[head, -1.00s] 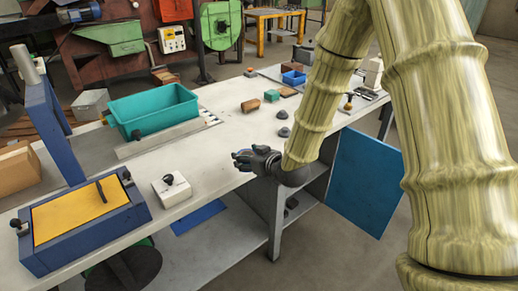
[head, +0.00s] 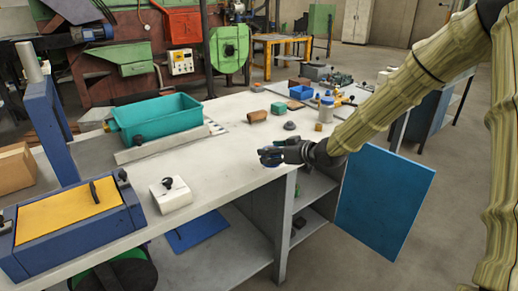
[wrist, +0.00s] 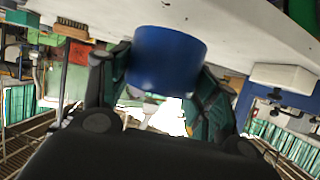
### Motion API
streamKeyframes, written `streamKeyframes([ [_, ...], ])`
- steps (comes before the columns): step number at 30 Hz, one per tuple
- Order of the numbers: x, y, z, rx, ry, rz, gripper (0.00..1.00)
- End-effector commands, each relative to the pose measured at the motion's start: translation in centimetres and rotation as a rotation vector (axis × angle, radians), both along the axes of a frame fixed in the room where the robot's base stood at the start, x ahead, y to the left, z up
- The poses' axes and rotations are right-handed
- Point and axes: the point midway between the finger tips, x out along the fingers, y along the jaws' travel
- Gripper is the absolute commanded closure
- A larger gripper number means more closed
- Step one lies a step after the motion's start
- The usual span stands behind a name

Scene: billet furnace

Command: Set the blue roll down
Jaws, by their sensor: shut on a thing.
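My gripper (head: 272,156) is at the front edge of the workbench (head: 235,166), near its middle, in the head view. In the wrist view my gripper (wrist: 163,95) is shut on the blue roll (wrist: 167,60), with a finger on each side of it. The roll looks like a short, smooth blue cylinder. In the head view only a small dark-blue part of it shows at the fingertips. I cannot tell whether the roll touches the bench.
A teal bin (head: 160,123) stands behind a low metal strip on the bench. A white switch box (head: 171,194) and a blue box with a yellow top (head: 68,219) are at left. A brown block (head: 257,116) and a dark knob (head: 290,125) lie beyond my gripper. Bare benchtop lies between.

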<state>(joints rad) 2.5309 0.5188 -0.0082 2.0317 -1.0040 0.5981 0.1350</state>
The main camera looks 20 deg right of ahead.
Motion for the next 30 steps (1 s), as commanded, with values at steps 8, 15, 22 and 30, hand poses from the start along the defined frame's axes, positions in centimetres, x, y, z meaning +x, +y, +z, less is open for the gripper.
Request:
streamKeyframes([
  [8, 5.6, 0.8, -0.5, 0.0, 0.0, 0.0, 0.66],
  [15, 10.0, 1.3, -0.9, -0.001, -0.001, -0.001, 0.66],
  [22, 12.0, 1.6, -1.1, 0.001, 0.0, 0.0, 0.66],
  [30, 13.0, 1.8, -2.3, 0.0, 0.002, 0.001, 0.66],
])
